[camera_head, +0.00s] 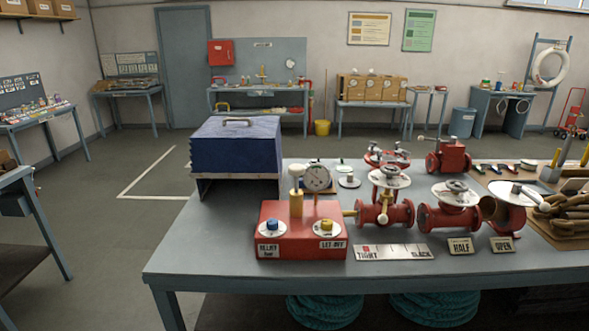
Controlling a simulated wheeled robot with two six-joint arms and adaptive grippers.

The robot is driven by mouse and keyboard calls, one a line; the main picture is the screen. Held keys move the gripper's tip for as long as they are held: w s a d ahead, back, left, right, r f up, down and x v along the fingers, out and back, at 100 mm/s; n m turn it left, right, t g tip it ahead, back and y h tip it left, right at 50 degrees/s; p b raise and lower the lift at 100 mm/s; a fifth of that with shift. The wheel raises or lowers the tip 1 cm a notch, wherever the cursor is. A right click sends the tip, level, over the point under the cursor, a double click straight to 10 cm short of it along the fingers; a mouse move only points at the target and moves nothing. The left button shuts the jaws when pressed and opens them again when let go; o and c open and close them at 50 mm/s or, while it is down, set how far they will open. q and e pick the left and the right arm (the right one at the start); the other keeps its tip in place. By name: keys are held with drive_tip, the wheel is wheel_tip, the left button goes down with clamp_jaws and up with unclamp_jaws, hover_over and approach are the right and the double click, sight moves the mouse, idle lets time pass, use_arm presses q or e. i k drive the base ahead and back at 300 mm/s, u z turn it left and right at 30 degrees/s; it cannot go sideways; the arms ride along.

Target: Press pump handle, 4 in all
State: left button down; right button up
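A red pump box (300,236) stands near the front edge of the grey table. It carries a blue-topped knob (271,226) over a label whose wording is too small to read surely, and a yellow-topped knob (326,227) over a "LET-OFF" label. A brass post (296,200) rises from its back beside a round white gauge (317,178). A brass fitting joins the box's right side to a red valve (385,212) with a cream-tipped lever. I cannot tell surely which part is the pump handle. Neither of my grippers is in view.
A blue lidded case (236,146) stands at the table's back left. More red valves (449,217) fill the right, with "TIGHT/SLACK" (394,253), "HALF" (460,246) and "OPEN" (502,244) plates before them. A tool board lies far right. The front left tabletop (200,255) is clear.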

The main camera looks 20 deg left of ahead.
sight(296, 171)
drive_tip(key=z, duration=0.3)
drive_tip(key=i, duration=0.85)
drive_tip(key=u, duration=0.3)
